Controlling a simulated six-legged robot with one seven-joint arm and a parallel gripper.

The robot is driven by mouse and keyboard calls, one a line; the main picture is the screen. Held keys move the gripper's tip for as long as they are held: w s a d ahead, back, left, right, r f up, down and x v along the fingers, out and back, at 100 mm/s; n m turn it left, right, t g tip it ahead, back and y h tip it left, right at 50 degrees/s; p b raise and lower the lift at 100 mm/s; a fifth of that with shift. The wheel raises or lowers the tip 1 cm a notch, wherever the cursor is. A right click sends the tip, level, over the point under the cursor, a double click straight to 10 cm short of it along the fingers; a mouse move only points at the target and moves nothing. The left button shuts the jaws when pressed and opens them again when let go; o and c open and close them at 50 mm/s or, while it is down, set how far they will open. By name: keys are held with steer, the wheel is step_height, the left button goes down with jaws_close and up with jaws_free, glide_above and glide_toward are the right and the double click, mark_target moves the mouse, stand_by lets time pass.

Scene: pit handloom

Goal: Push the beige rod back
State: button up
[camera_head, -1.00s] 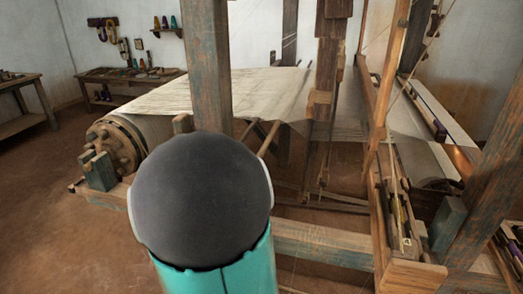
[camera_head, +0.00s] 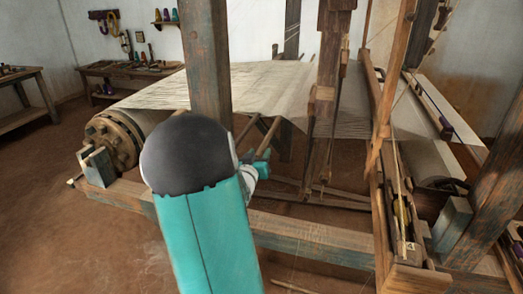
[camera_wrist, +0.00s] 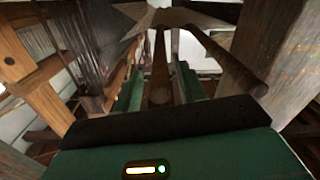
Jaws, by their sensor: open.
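My gripper (camera_head: 262,166) is beside the loom's near frame, below the stretched cloth. In the wrist view, my gripper (camera_wrist: 160,82) has its two green fingers apart. A brownish rod (camera_wrist: 160,66) lies lengthwise in the gap between them; I cannot tell whether they touch it. A pale tan rod (camera_head: 268,137) slants up to the right from the gripper in the head view and looks like the beige rod. Its lower end is hidden at the gripper. A second rod (camera_wrist: 228,62) slants to the right of the fingers in the wrist view.
A thick wooden post (camera_head: 208,65) stands just behind my arm. The cloth (camera_head: 245,85) spreads above the rods. A low beam (camera_head: 315,240) runs right of my arm. The cloth roller (camera_head: 118,138) is at left. Bare floor (camera_head: 60,220) is clear at the lower left.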

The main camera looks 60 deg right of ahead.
mark_target(261, 147)
steer(key=shift+w+d, duration=0.15)
steer(key=shift+d, duration=0.65)
steer(key=shift+w+d, duration=0.1)
steer(key=shift+d, duration=0.65)
jaws_close()
steer(key=shift+w+a+r, duration=0.1)
steer(key=shift+w+a, duration=0.1)
steer(key=shift+w, duration=1)
steer(key=shift+w+a, duration=0.2)
steer(key=shift+w, duration=1.1)
jaws_free()
steer(key=shift+w, duration=0.1)
steer(key=shift+a, duration=0.1)
